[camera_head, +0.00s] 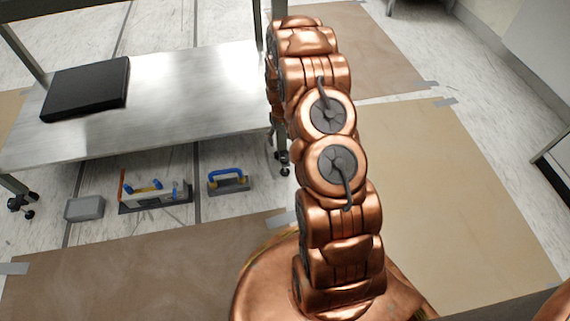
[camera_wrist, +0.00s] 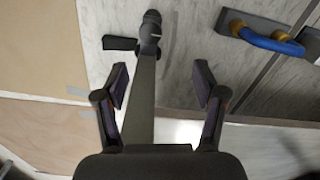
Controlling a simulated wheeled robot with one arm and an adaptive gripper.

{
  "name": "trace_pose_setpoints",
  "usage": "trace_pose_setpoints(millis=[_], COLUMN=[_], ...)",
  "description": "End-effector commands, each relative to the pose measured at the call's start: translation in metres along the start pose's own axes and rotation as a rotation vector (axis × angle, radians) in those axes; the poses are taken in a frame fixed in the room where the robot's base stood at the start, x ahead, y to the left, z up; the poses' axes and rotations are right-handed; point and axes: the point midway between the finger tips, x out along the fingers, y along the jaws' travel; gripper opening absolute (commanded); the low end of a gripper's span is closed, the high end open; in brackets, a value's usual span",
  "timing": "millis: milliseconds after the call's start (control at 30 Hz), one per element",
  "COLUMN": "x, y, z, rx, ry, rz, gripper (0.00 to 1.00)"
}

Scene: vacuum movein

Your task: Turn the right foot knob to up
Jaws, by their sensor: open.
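The table's front right leg shows in the head view with a dark caster foot (camera_head: 283,160) at its bottom, partly beside my arm. In the wrist view a grey leg (camera_wrist: 143,100) runs between my fingers to a dark rounded foot (camera_wrist: 150,30). A small flat black piece (camera_wrist: 118,43) sticks out left of that foot; I cannot tell whether this is the knob or which way it is turned. My gripper (camera_wrist: 160,80) is open, one finger on each side of the leg, with the foot beyond the fingertips. My arm hides the gripper in the head view.
The steel table (camera_head: 200,100) carries a black case (camera_head: 87,88). A blue-handled tool (camera_head: 227,181) lies on the floor beside the leg and also shows in the wrist view (camera_wrist: 268,38). A tool tray (camera_head: 155,200) and grey box (camera_head: 84,208) lie further left. Brown floor sheets (camera_head: 450,190) are clear.

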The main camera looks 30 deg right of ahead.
Motion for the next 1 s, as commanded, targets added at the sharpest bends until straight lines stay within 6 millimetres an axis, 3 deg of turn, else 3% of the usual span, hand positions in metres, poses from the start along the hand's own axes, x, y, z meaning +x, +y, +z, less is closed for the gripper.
trace_pose_setpoints(millis=[33, 133, 567, 1000], x=[0.023, 0.044, 0.076, 0.134], y=[0.005, 0.012, 0.018, 0.018], z=[-0.001, -0.004, -0.007, -0.007], rx=[0.004, 0.009, 0.012, 0.012], ry=[0.000, 0.005, 0.013, 0.009], rz=[0.001, 0.002, 0.005, 0.004], gripper=[0.70, 0.70, 0.70, 0.70])
